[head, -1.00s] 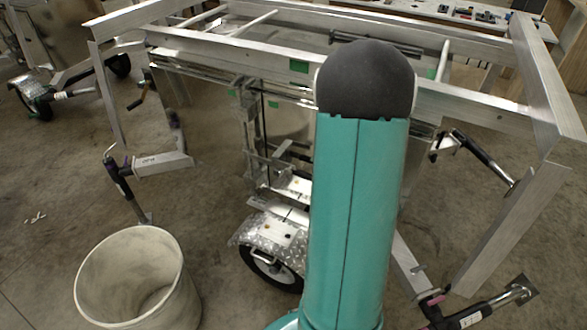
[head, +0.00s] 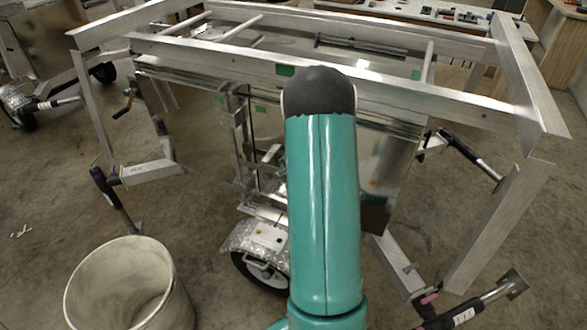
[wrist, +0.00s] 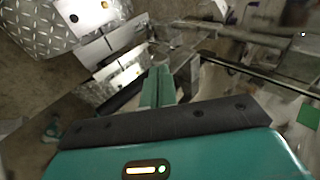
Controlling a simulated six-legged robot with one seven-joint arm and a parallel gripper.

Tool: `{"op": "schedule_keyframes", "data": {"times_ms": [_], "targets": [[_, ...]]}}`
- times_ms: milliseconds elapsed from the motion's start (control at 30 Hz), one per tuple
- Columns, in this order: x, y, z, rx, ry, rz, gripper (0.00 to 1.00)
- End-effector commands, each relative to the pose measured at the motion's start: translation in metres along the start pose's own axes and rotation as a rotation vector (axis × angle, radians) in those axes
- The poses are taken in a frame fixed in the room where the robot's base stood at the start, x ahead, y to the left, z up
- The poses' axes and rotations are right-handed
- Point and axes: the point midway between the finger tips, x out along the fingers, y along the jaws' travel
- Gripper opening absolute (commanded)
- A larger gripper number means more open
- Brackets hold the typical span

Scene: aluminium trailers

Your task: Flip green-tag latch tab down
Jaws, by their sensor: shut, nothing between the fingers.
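Green tags mark the aluminium trailer frame (head: 200,53). One green tag (head: 284,70) is on the upper rail. Smaller ones (head: 220,98) (head: 259,108) are lower, near an upright metal latch assembly (head: 240,135). In the wrist view a green tag (wrist: 307,115) sits at the right edge on a pale panel. I cannot tell which part is the latch tab. My gripper (wrist: 158,80) shows in the wrist view, its green fingers together and empty, pointing towards blurred metal brackets (wrist: 118,65). In the head view my arm hides the gripper.
A diamond-plate fender (head: 257,235) with a wheel is below the latch assembly; the fender also shows in the wrist view (wrist: 35,22). A white bucket (head: 125,285) stands at lower left. Trailer legs and jacks (head: 475,155) flank the frame.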

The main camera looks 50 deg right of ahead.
Motion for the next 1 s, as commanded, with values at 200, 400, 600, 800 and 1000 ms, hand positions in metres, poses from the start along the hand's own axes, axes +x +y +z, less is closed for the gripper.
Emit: {"op": "schedule_keyframes", "data": {"times_ms": [200,400,600,800,1000], "targets": [[0.014,0.000,0.000,-0.001,0.001,0.000,0.00],[0.014,0.000,0.000,-0.001,0.001,0.000,0.00],[0.014,0.000,-0.001,0.000,0.000,-0.003,0.00],[0.015,0.004,-0.005,0.007,0.002,-0.024,0.00],[0.016,0.007,-0.008,0.009,0.000,-0.047,0.00]]}}
